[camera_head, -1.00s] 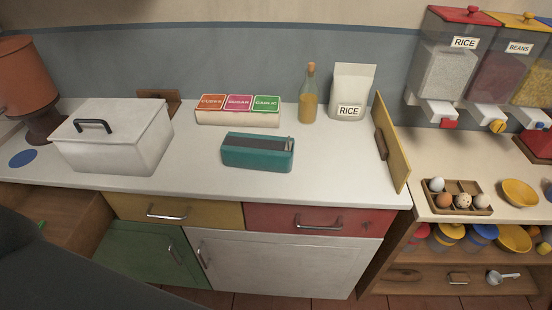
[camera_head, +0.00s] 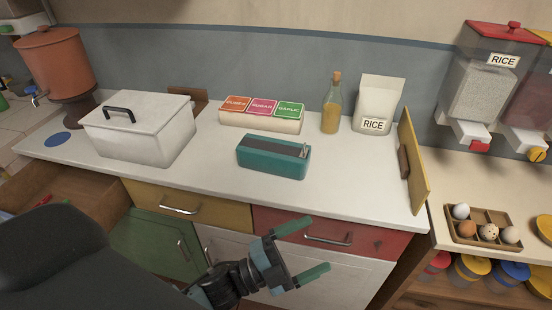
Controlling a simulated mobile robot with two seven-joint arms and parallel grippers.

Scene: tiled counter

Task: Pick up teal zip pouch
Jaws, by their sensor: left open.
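The teal zip pouch (camera_head: 272,158) lies on the white counter, a boxy shape with a dark zip strip along its top and a small pale pull at its right end. My left gripper (camera_head: 322,247) is in front of the counter, below its front edge, before the red drawer and white cabinet door. Its two teal fingers are spread apart, pointing right, with nothing between them. It is apart from the pouch, lower and nearer to me. My right gripper does not show.
A white lidded box (camera_head: 140,127) stands left of the pouch. Behind the pouch are a spice box (camera_head: 262,121), an oil bottle (camera_head: 332,106) and a rice bag (camera_head: 378,105). A yellow board (camera_head: 412,165) stands upright at the counter's right end. Counter around the pouch is clear.

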